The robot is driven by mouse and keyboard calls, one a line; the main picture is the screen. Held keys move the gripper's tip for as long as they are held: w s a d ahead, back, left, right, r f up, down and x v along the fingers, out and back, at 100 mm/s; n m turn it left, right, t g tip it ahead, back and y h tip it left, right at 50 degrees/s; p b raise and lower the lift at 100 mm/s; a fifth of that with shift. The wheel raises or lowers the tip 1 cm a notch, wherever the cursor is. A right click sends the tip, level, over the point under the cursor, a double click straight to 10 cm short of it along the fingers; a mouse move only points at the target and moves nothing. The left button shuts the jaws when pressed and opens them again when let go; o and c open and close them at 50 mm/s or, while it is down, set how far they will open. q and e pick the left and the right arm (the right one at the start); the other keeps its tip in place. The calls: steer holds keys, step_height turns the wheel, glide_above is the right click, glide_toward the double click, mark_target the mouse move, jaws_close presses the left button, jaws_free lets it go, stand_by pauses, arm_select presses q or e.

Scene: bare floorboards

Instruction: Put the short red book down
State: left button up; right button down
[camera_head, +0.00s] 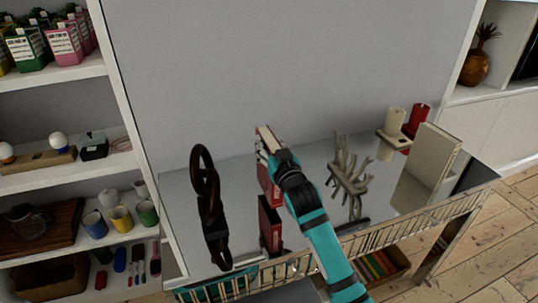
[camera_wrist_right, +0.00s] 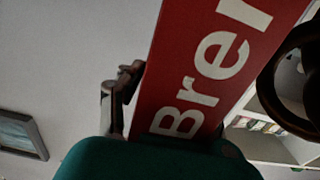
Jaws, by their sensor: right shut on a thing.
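A red book (camera_head: 266,139) with pale page edges is held upright in my right gripper (camera_head: 286,166), over the glossy grey tabletop (camera_head: 310,165). In the right wrist view the book's red cover (camera_wrist_right: 205,75) with large white letters fills the middle, and a dark finger (camera_wrist_right: 122,92) lies against its left edge. A second red shape (camera_head: 270,226) shows below the book; I cannot tell whether it is a reflection or another book. The gap between the held book and the tabletop is hard to judge. My left gripper is not in view.
A dark looped sculpture (camera_head: 203,172) stands left of the book. A branching coral-like piece (camera_head: 349,178), candles (camera_head: 395,121) and a cream block (camera_head: 433,155) stand to the right. A wire basket rail (camera_head: 400,231) runs along the front. Filled shelves (camera_head: 60,78) are at left.

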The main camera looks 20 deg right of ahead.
steer(key=shift+f, duration=1.7)
steer(key=c, duration=0.9)
jaws_free()
steer(key=shift+f, duration=0.1)
steer(key=s, duration=1.2)
steer(key=shift+d, duration=0.2)
